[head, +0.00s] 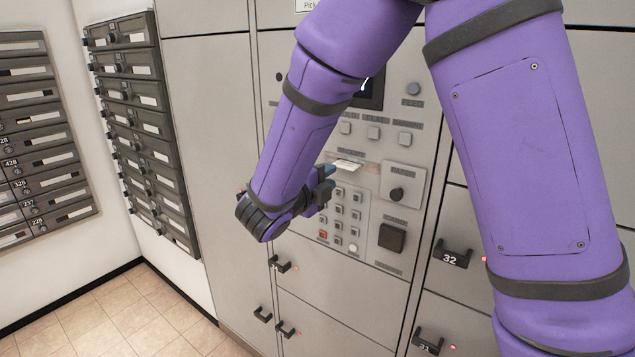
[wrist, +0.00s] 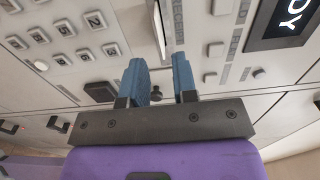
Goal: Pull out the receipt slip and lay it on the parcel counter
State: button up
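The receipt slip (head: 348,165) is a small white strip sticking out of a slot in the grey terminal panel, above the keypad. In the wrist view the slip (wrist: 161,28) runs down from the top edge, its lower end close to the gap between my fingertips. My gripper (head: 328,180) is just in front of the panel, beside the slip. In the wrist view my gripper (wrist: 160,72) is open, with two blue fingers apart and nothing seen held between them. I cannot tell the exact depth between fingertips and slip. The parcel counter is not recognisable in either view.
Locker handles (head: 281,264) stick out below. Mailboxes (head: 142,125) line the left walls. The tiled floor (head: 120,318) at lower left is clear.

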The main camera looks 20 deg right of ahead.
aim_at(343, 166)
jog(key=shift+x, duration=3.55)
jog(key=shift+c, duration=0.2)
grip_shut()
jog(key=v, duration=0.9)
